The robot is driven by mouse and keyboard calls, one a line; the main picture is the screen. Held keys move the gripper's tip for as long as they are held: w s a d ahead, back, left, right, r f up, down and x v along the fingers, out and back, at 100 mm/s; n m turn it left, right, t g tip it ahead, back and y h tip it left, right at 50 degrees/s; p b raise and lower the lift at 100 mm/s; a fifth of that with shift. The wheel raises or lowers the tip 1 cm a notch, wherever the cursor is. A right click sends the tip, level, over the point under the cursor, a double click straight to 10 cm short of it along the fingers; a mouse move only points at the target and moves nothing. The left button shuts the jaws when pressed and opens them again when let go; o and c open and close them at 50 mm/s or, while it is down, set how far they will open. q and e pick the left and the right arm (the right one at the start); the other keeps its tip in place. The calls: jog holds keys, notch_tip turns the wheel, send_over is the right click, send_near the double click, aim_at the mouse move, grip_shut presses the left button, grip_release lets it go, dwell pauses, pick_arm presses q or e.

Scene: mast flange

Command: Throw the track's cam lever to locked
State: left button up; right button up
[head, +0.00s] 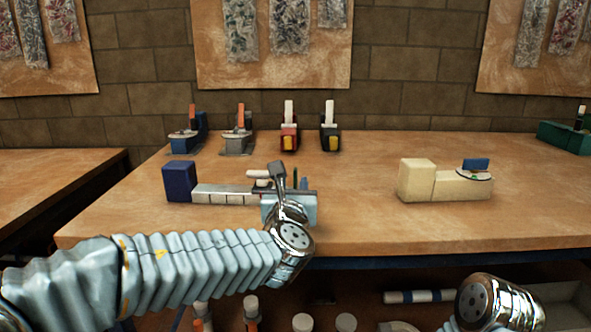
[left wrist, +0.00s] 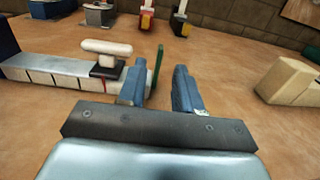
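The track is a pale grey rail (head: 225,194) with dark cross marks and a navy block (head: 178,181) at its left end. A dark slider (left wrist: 107,69) with a red mark and a cream crossbar handle (left wrist: 106,47) sits on the rail. A thin green upright piece (left wrist: 160,72) stands near the rail's right end. I cannot tell for certain which of these is the cam lever. My right gripper is out of view; only my right arm shows.
A cream block (head: 416,181) with a dial and blue tab stands at the right of the table (head: 360,222). Several small lever fixtures, one red (head: 289,138), line the back. The table between the track and the cream block is clear.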

aim_at(295, 175)
pick_arm(q)
jog(key=w, duration=0.4)
jog(key=w+p, duration=0.1)
jog(key=w, duration=0.2)
jog(key=shift+w+d, duration=0.2)
jog(key=shift+w, duration=0.15)
grip_shut()
dwell(1.0)
